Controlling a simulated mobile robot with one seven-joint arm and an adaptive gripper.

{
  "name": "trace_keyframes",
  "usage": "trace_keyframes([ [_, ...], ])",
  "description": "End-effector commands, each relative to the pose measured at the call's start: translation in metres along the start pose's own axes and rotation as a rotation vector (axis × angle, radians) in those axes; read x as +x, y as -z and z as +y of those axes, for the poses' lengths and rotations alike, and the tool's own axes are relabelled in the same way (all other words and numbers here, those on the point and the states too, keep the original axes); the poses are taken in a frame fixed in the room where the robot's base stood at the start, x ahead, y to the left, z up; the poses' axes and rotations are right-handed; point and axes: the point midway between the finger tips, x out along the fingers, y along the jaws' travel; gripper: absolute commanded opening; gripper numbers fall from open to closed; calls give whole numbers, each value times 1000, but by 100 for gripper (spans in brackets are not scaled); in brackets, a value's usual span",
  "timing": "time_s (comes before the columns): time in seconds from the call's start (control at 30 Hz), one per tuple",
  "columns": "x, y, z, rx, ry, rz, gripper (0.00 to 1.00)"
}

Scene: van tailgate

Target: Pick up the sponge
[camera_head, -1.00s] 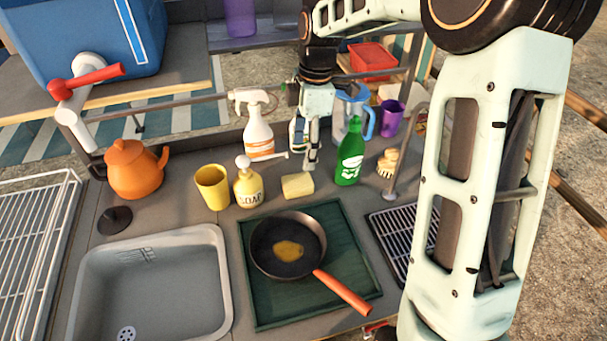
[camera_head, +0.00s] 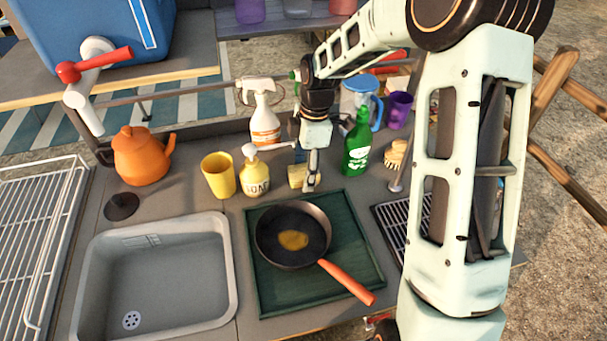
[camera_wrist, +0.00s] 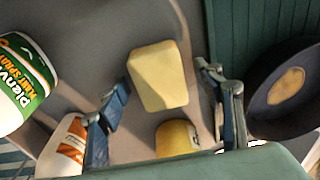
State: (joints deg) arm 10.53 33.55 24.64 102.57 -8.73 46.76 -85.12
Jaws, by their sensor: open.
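The sponge (camera_head: 297,176) is a pale yellow block on the grey counter, just behind the green tray, and my gripper partly covers it in the head view. In the wrist view the whole top of the sponge (camera_wrist: 158,75) shows between my two fingers, with a gap on each side. My gripper (camera_head: 311,186) points down over the sponge, open and empty. It also shows in the wrist view (camera_wrist: 165,78), its fingers spread. I cannot tell exactly how high the fingertips are above the counter.
The yellow soap dispenser (camera_head: 254,176) stands close left of the sponge, its spout reaching toward my gripper. A green bottle (camera_head: 356,148) stands to the right and a spray bottle (camera_head: 264,125) behind. A pan (camera_head: 291,248) sits on the green tray (camera_head: 352,232) in front.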

Motion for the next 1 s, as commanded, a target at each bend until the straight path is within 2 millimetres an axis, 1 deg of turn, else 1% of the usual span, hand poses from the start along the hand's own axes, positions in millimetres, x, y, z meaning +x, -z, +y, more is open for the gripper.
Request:
trace_keyframes([
  [0.13,0,0,0,0,0,0,60],
  [0.3,0,0,0,1,0,0,41],
  [0.4,0,0,0,1,0,0,32],
  [0.53,0,0,0,1,0,0,32],
  [0.57,0,0,0,1,1,0,30],
  [0.77,-1,0,0,1,1,0,30],
  [1.0,-13,1,-5,1,1,-1,30],
])
